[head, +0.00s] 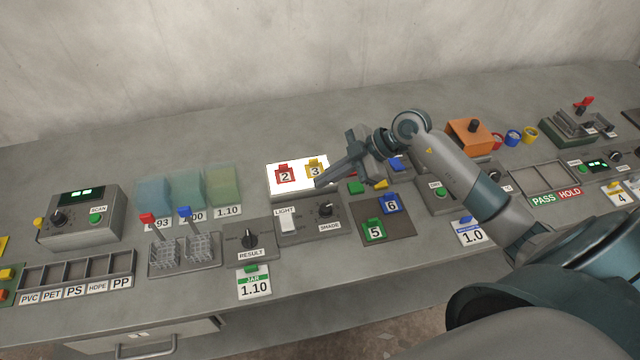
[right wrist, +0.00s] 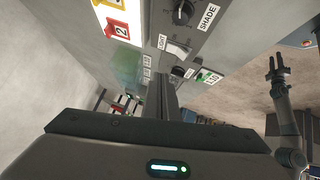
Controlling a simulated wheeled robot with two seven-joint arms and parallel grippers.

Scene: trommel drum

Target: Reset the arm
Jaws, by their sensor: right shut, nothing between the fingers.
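My right gripper (head: 322,182) reaches in from the right in the head view. Its fingers are shut and empty, above the panel near the white light plate (head: 297,190). That plate carries a red tag "2" (head: 285,175) and a yellow tag "3" (head: 315,170). In the right wrist view its dark fingers (right wrist: 163,90) point away, with the light and shade controls beyond. My left gripper (right wrist: 276,66) shows small at the right of the right wrist view, raised and empty, its two fingers apart. It is outside the head view.
Below the right gripper are the shade knob (head: 325,210) and a tray (head: 400,232) with tags "5" and "6". An orange block (head: 469,137) stands beyond my right forearm. The scan box (head: 82,217) and result knob (head: 249,240) lie left. Bare bench runs along the wall.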

